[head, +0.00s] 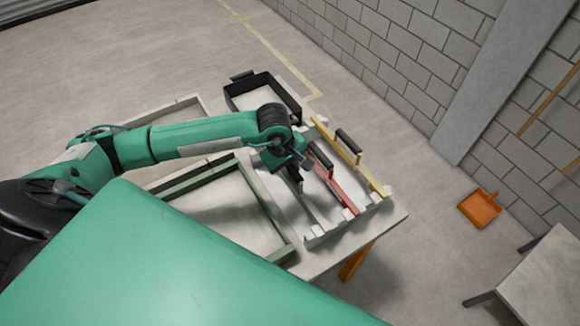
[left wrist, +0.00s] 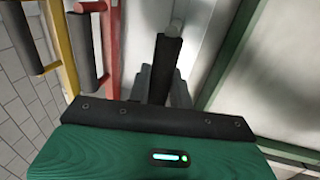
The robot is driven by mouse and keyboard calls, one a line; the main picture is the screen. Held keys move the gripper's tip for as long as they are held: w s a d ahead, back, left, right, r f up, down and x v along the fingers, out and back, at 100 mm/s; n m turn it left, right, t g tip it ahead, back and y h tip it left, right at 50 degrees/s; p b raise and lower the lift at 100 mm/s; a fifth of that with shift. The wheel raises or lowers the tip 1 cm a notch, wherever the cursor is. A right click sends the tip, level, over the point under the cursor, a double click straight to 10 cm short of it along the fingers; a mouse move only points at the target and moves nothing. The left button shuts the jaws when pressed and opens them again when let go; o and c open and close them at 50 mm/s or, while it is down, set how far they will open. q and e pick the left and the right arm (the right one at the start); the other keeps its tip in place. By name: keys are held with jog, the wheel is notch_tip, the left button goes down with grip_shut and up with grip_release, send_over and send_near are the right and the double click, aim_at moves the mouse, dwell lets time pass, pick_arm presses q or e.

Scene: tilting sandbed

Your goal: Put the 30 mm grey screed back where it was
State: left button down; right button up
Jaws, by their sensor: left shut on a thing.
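My left gripper (head: 296,178) is shut on the black handle (left wrist: 166,62) of the grey screed, over the left part of the pale rack. The grey screed (head: 313,208) shows as a thin grey strip left of the red screed (head: 340,190), roughly parallel to it. My gripper and wrist hide much of it. I cannot tell whether its ends rest in the rack's notches. The pale rack (head: 314,240) also bears the yellow screed (head: 372,180) at its right. In the left wrist view the red screed (left wrist: 110,45) and yellow screed (left wrist: 62,45) stand left of the held handle. My right gripper is out of view.
The green-edged sandbed frame (head: 278,255) lies just left of the rack. A black open tray (head: 232,98) stands behind the rack. An orange dustpan (head: 480,208) is on the floor at the right, near the block wall (head: 400,50).

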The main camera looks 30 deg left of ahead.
pick_arm(q)
jog(key=shift+f+b, duration=0.3)
jog(key=shift+b, duration=0.05)
jog(key=c, duration=1.3)
grip_release()
jog(key=shift+o, duration=0.2)
jog(key=shift+r, duration=0.1)
